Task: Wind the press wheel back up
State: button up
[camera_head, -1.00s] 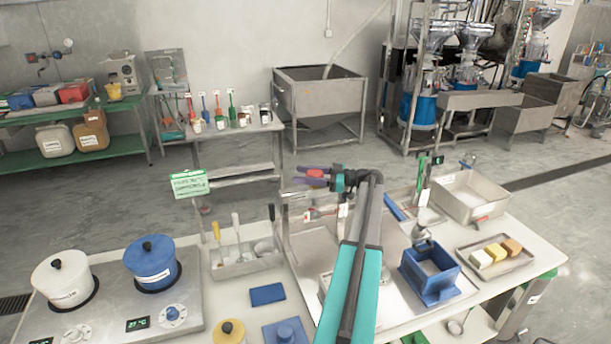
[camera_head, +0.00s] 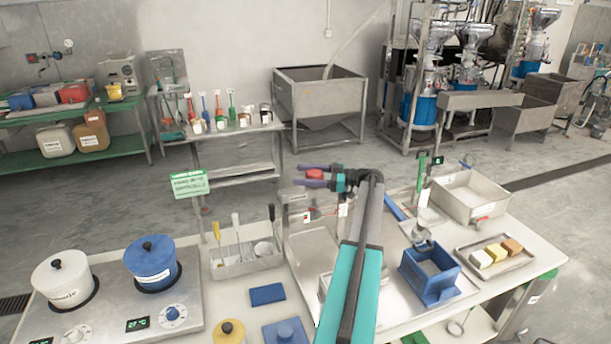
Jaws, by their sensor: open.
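My gripper (camera_head: 301,174) is above the metal press stand (camera_head: 302,239) on the bench. Its two purple fingers point left and are spread apart. A small red knob-like part (camera_head: 315,174) shows between the fingers. I cannot tell whether it belongs to the press wheel or whether the fingers touch it. The press wheel itself is not clearly visible; my teal and dark arm crosses in front of much of the stand.
A blue square mould (camera_head: 430,275) and a tray of coloured blocks (camera_head: 495,254) lie to the right. A steel pan (camera_head: 470,196) stands behind them. White (camera_head: 62,280) and blue (camera_head: 151,263) pots stand on the left hotplate. A green sign (camera_head: 189,183) stands near the bench's back edge.

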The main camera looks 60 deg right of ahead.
jog(key=b+v, duration=0.5)
jog(key=v, duration=0.9)
jog(key=shift+b, duration=0.3)
jog(key=shift+w+r, duration=0.1)
jog(key=shift+w, duration=0.05)
